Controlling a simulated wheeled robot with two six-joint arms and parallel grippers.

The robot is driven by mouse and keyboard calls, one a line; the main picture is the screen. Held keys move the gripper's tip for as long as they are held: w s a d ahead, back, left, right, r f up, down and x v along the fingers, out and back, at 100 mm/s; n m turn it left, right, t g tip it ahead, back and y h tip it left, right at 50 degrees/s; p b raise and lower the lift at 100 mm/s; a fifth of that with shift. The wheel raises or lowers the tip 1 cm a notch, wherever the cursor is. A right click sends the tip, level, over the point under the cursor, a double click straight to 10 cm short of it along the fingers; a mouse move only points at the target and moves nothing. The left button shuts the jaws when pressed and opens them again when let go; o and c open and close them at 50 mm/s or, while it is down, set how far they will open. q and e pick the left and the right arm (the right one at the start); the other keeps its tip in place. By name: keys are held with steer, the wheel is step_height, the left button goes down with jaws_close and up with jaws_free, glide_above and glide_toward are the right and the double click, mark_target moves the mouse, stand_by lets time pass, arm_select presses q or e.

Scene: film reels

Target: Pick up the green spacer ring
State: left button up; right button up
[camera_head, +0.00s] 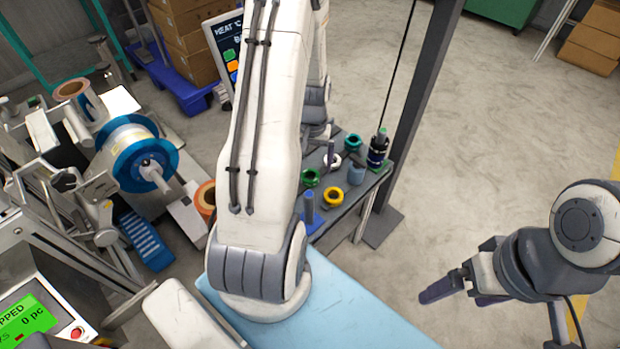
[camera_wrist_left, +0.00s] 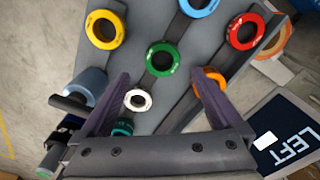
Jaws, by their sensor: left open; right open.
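The green spacer ring (camera_wrist_left: 175,64) lies flat on the grey rack (camera_wrist_left: 205,50), near the middle of the left wrist view. In the head view the green ring (camera_head: 310,178) shows just right of my left arm. My left gripper (camera_wrist_left: 163,78) is open and empty, with its fingers either side of the ring in the picture; whether it is level with the ring I cannot tell. The left fingers are hidden behind the arm in the head view. My right gripper (camera_head: 462,293) is open and empty, over the floor at the right.
Near the green ring lie a yellow ring (camera_wrist_left: 91,30), a white ring (camera_wrist_left: 129,99), a teal ring (camera_wrist_left: 122,132), and red (camera_wrist_left: 234,36), blue and orange ones. A blue post (camera_head: 309,207) and a dark bottle (camera_head: 377,155) stand there.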

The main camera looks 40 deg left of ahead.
mark_target(310, 171)
arm_select(q)
steer(key=f, duration=0.2)
steer(key=f+b, duration=0.1)
steer(key=f, duration=0.1)
steer(key=shift+s+a+f, duration=0.15)
steer(key=shift+s+f, duration=0.05)
steer(key=shift+f, duration=0.05)
steer(key=c, duration=1.5)
steer(key=shift+r, duration=0.15)
